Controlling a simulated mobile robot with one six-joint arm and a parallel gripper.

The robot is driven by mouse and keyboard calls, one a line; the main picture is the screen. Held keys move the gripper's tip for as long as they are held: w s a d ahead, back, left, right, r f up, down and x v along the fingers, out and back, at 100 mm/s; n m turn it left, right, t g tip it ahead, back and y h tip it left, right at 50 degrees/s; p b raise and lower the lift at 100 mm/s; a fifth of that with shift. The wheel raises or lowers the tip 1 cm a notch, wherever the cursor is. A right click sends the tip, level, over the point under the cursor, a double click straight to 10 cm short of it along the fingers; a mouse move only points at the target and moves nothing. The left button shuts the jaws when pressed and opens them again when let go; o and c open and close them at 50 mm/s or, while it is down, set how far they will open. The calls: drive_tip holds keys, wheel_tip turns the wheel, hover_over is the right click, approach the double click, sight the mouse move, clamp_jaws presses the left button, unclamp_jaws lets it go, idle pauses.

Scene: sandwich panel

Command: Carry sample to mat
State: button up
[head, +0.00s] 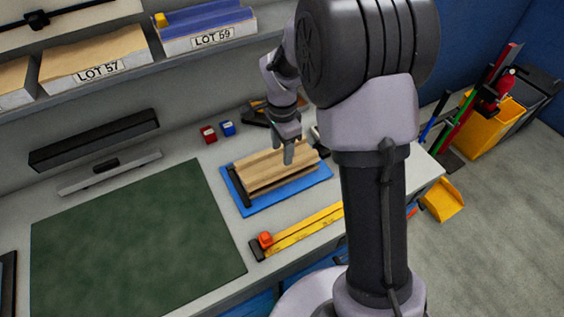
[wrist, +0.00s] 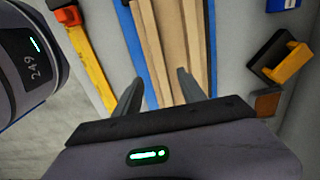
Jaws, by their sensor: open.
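Several long tan panel samples (head: 262,172) lie side by side on a blue tray (head: 316,177) on the bench. They also show in the wrist view (wrist: 170,45), running up from between my fingers, with the blue tray edge (wrist: 151,85) beside them. A dark bar lies across the tray's left end. My gripper (head: 288,150) is over the right part of the samples, fingers pointing down. In the wrist view my gripper (wrist: 158,95) is open, one finger on each side of the samples; contact cannot be told. A dark green mat (head: 135,235) lies bare at the left.
A yellow rule (head: 305,228) with an orange part (head: 265,239) lies in front of the tray. A shelf with lot boxes (head: 95,62) overhangs the back. A black-and-yellow tool (wrist: 280,58) lies beside the tray.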

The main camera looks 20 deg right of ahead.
sight(282, 166)
wheel_tip(282, 166, down, 6)
drive_tip(key=shift+f+b, duration=0.1)
drive_tip(key=shift+b, duration=0.6)
clamp_jaws()
drive_tip(key=c, duration=0.7)
unclamp_jaws()
clamp_jaws()
drive_tip(key=shift+r+p, duration=2.6)
drive_tip(key=shift+r, duration=1.2)
